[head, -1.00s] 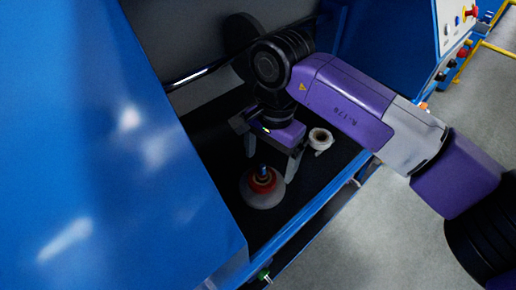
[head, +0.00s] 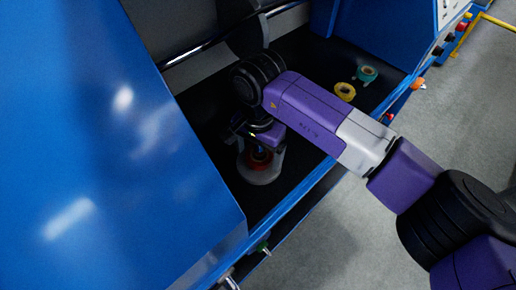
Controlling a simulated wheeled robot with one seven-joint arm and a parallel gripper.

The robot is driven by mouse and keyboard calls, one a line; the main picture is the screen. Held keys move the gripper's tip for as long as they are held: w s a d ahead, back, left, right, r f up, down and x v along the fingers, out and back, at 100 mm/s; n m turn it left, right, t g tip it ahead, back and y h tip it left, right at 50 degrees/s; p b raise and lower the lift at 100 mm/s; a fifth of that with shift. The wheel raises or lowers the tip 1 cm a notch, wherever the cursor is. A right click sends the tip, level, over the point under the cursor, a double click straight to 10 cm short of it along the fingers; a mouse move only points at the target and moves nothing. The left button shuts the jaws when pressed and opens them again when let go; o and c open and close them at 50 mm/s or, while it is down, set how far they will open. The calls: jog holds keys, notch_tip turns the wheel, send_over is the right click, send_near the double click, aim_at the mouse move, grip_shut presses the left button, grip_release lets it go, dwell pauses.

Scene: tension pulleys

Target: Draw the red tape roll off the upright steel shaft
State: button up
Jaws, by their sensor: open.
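The shaft top is mostly hidden under my wrist in this view. My gripper (head: 260,164) points down over the roll, with its jaws open and a finger on each side of it. I cannot tell whether the fingers touch the roll.
A yellow roll (head: 345,92) and a teal roll (head: 366,74) lie on the dark bay floor (head: 305,70) farther back. A big blue panel (head: 125,150) stands at the left. A steel bar (head: 215,35) crosses the bay's back. A blue sill (head: 300,200) edges the front.

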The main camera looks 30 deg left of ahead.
jog(key=c, duration=1.5)
jog(key=shift+r, duration=0.1)
jog(key=shift+r+p, duration=0.7)
jog(key=shift+r, duration=1.1)
jog(key=shift+r+p, duration=0.6)
jog(key=shift+r, duration=1)
jog(key=shift+r, duration=0.1)
jog(key=shift+r+p, duration=0.4)
jog(key=shift+r, duration=0.5)
jog(key=shift+r, duration=0.1)
